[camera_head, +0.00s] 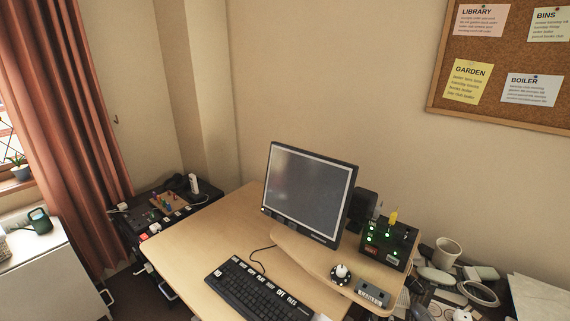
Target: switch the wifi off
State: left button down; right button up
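A black box with several lit green lights (388,241) stands to the right of the monitor, on the right part of the desk. It has small white labels, a red patch low on its front and a yellow piece on top. The labels are too small to read surely, so I cannot tell whether it is the wifi unit. A small upright white device (194,184) stands on the dark cabinet at the left; its kind is unclear. Neither of my grippers is in view.
The monitor (309,190) and black keyboard (258,290) stand on the wooden desk (200,245). A round dial (341,274) and a small grey labelled box (373,294) sit at its right. A mug (446,252) and clutter lie farther right. The desk's left part is clear.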

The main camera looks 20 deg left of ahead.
aim_at(390, 258)
jog(key=u, duration=1.6)
jog(key=i+j+z, duration=0.15)
jog(key=i+j, duration=0.2)
jog(key=i+j+z, duration=0.1)
jog(key=i+j, duration=0.25)
jog(key=j, duration=0.25)
